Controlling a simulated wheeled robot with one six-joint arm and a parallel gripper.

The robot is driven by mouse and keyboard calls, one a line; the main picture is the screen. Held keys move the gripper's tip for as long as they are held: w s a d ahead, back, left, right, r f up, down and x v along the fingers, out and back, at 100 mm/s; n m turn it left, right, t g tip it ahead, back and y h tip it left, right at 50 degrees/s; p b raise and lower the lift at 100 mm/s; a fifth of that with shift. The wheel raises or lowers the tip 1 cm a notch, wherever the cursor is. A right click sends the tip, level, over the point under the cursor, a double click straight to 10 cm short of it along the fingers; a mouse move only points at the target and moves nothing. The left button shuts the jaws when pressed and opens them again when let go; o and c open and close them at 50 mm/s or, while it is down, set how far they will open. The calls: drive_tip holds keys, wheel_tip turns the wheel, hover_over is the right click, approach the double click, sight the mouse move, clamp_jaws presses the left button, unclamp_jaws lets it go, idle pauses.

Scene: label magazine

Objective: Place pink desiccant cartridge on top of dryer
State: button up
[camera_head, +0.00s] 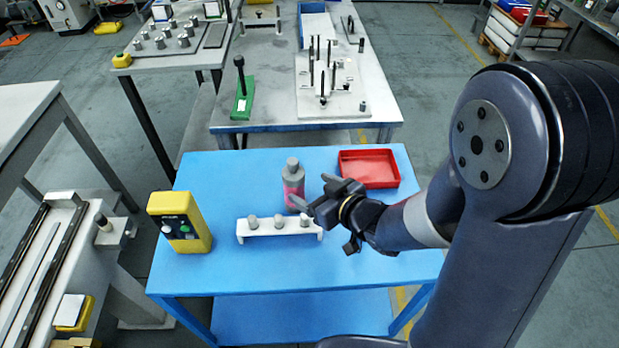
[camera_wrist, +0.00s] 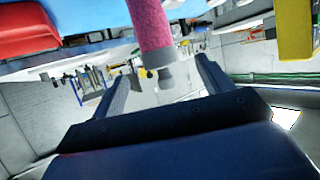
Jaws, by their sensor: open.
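The pink desiccant cartridge (camera_head: 293,190), a bottle-like cylinder with a grey cap, stands upright on the blue table. In the wrist view the pink cartridge (camera_wrist: 150,27) hangs from the top of the picture, grey cap downward, as that view is turned over. My gripper (camera_head: 310,191) is open and empty, close to the right of the cartridge, its fingers pointing toward it. In the wrist view the cartridge appears between the fingers of my gripper (camera_wrist: 160,80); I cannot tell if they touch it. I cannot tell which object is the dryer.
A white rack (camera_head: 280,233) with three grey knobs stands in front of the cartridge. A yellow button box (camera_head: 190,220) stands at the left. A red tray (camera_head: 391,168) lies at the back right. The blue table (camera_head: 222,172) has free room at the back left.

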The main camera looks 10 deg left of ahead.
sight(300, 182)
drive_tip(key=x, duration=0.5)
drive_tip(key=shift+w+a+f, duration=0.1)
drive_tip(key=shift+w+a, duration=0.1)
drive_tip(key=shift+a, duration=0.05)
drive_tip(key=shift+p+x, duration=1)
drive_tip(key=shift+x, duration=1.55)
drive_tip(key=shift+d+f, duration=0.15)
drive_tip(key=c, duration=1.4)
drive_tip(key=shift+o, duration=0.2)
wheel_tip(300, 182, up, 10)
drive_tip(key=shift+d, duration=0.1)
